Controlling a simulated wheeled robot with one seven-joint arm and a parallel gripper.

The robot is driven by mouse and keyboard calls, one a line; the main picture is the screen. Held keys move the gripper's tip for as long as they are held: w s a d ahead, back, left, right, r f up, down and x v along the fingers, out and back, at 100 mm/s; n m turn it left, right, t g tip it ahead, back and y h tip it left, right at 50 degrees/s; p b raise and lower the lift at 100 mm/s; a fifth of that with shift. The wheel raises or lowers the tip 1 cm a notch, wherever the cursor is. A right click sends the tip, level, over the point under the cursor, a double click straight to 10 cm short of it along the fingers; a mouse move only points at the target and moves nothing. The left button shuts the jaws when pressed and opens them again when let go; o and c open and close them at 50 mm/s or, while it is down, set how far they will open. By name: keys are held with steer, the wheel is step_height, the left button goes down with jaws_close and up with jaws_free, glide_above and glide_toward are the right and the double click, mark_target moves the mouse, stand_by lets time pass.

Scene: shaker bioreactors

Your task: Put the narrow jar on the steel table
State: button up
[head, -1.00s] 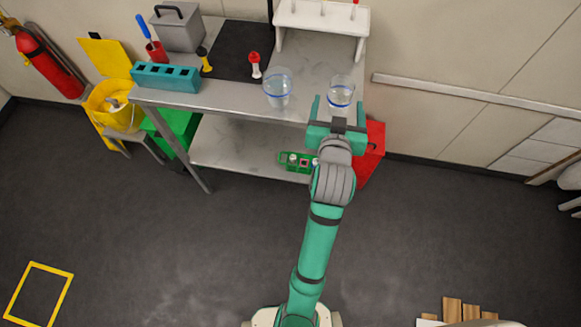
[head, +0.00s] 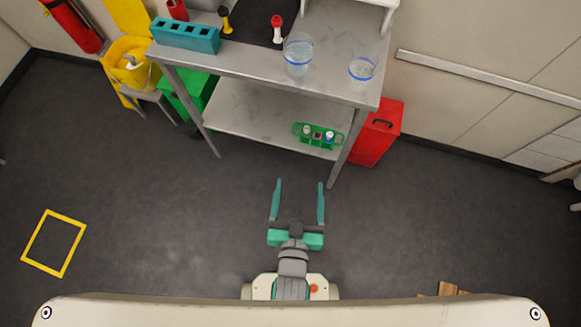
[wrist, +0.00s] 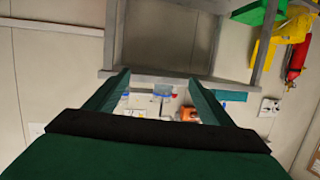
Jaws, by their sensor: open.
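The narrow jar (head: 362,68), clear with a blue band, stands upright on the steel table (head: 325,78) near its front right corner. A wider clear jar (head: 298,55), also with a blue band, stands to its left on the same top. My gripper (head: 298,184) is open and empty, in front of the table and apart from both jars. In the wrist view the open fingers show (wrist: 160,82) against an upside-down scene with the table frame; the small glassware between them is hard to tell apart.
The lower shelf (head: 250,110) holds a green rack (head: 318,136). A red box (head: 376,132) stands by the table's right legs. A teal block (head: 186,36) and a red-and-white bottle (head: 277,29) are on the top. The floor in front is clear, with a yellow outlined square (head: 54,243).

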steer(key=s+a+r+n+y, duration=0.1)
steer(key=s+a, duration=0.1)
steer(key=s, duration=0.9)
steer(key=shift+s+a+r, duration=0.15)
steer(key=shift+r, duration=0.15)
